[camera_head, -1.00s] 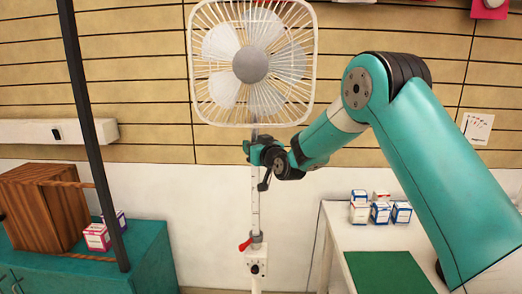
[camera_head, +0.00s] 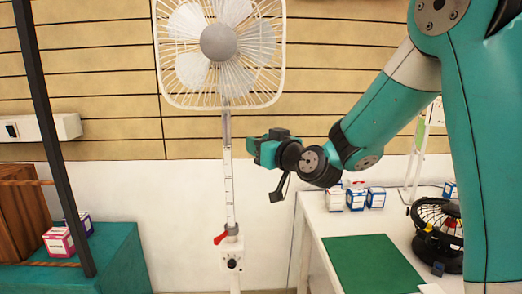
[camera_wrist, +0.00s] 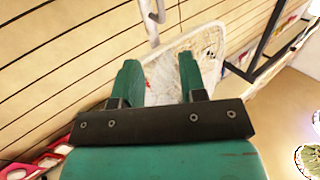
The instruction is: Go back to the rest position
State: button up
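My gripper (camera_head: 266,150) is at the end of my teal arm, just right of the fan's pole in the head view and above the white table's left side. In the wrist view its two teal fingers (camera_wrist: 159,70) stand apart with nothing between them, so it is open and empty. The white standing fan (camera_head: 219,45) is upright, with a grey hub and a pale pole carrying a red lever (camera_head: 220,238) and a control box with a knob (camera_head: 232,261). A pale, blurred panel-like shape lies beyond the fingers; I cannot tell what it is.
A white table (camera_head: 318,216) at right bears a green mat (camera_head: 370,264), several small boxes (camera_head: 356,198) and a black desk fan (camera_head: 438,228). A teal cabinet (camera_head: 120,260) and a dark post (camera_head: 48,140) stand at left. White wall lies between.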

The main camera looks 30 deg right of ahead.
dwell(0.4)
jog(key=s+a+f+n+g+y+p, duration=0.2)
jog(key=s+a+n+g+y+p, duration=0.15)
jog(key=s+a+g, duration=0.85)
jog(key=s+f+g+h, duration=0.1)
jog(key=s+g, duration=0.1)
jog(key=s, duration=0.8)
jog(key=s+f+n+g+h, duration=0.1)
jog(key=s+g, duration=0.2)
jog(key=s, duration=0.7)
jog(key=shift+s+a+f+g+h, duration=0.15)
jog(key=shift+s+f+g+h, duration=0.05)
jog(key=shift+s+g+h, duration=0.15)
jog(key=shift+w, duration=0.1)
